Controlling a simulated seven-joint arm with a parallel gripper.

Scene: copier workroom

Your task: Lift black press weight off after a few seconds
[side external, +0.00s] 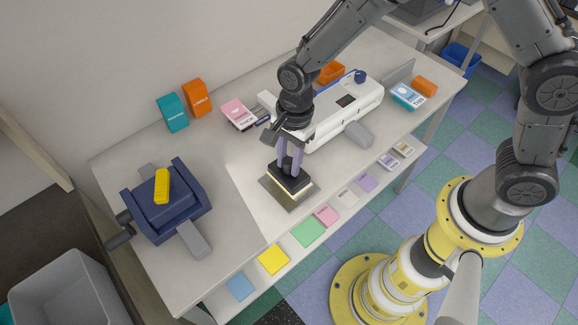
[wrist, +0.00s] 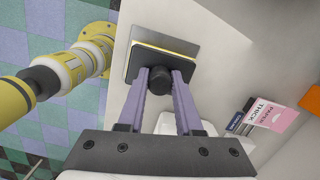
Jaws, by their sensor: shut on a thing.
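The black press weight (side external: 290,177) stands on a thin yellowish layer over a grey metal plate (side external: 289,203) near the middle of the table. My gripper (side external: 289,165) comes down on it from above, with its two lilac fingers shut on the weight's round black knob. In the wrist view, the fingers close on both sides of the knob (wrist: 161,80), above the weight's dark rectangular base (wrist: 136,66). A yellow edge shows between the base and the grey plate (wrist: 180,43). The weight looks level. I cannot tell whether it is touching the layer beneath or just clear of it.
A white machine (side external: 335,112) stands close behind my gripper. A navy device (side external: 170,213) with a yellow block (side external: 162,186) is at the left. Coloured paper pads, such as a green one (side external: 308,231), line the lower front shelf. The table between the device and the plate is clear.

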